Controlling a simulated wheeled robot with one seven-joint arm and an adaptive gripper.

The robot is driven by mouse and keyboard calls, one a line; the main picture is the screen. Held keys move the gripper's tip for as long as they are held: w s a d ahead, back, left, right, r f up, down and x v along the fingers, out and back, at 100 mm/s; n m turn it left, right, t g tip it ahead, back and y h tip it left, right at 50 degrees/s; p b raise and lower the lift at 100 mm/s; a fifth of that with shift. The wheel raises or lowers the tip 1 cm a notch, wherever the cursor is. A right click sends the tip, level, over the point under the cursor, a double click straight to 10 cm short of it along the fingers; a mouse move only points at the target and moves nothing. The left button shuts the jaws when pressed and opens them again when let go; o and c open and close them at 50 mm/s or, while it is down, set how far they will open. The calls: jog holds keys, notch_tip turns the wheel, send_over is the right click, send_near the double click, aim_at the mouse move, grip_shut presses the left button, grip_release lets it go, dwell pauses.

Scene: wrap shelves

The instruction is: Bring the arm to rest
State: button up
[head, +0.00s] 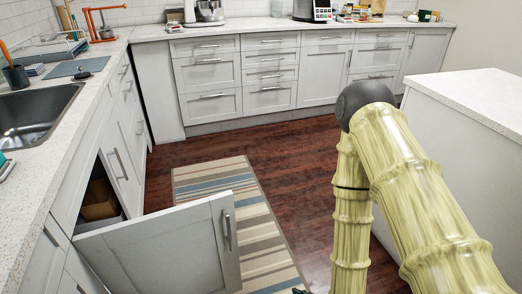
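My arm (415,195) shows at the right of the head view, with a pale yellow-green bamboo-like surface and a dark round joint at its bend. Its upper part rises from the bottom right corner to the joint, and the other part hangs down toward the bottom edge. My gripper is not clearly shown; only a small dark bit appears at the bottom edge near the rug, and I cannot tell what it is.
A cabinet door (165,250) stands open at lower left, with a brown item (98,205) inside. A striped rug (235,205) lies on the dark wood floor (310,165). A sink (35,112) is at left. A white island (470,140) stands right, beside my arm.

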jog(key=s+d+f+m+g+h+p, duration=0.1)
jog(key=s+d+f+m+g+h, duration=0.25)
jog(key=s+d, duration=0.4)
jog(key=s+d+f+m+g+h, duration=0.2)
jog(key=s+d+f+g, duration=0.3)
jog(key=s, duration=0.4)
notch_tip(320, 180, up, 18)
jog(key=p, duration=1.7)
jog(key=shift+s+d+r+t+p, duration=0.15)
jog(key=shift+d+r+t+p, duration=0.1)
jog(key=shift+d+t+p, duration=0.15)
jog(key=shift+a, duration=0.1)
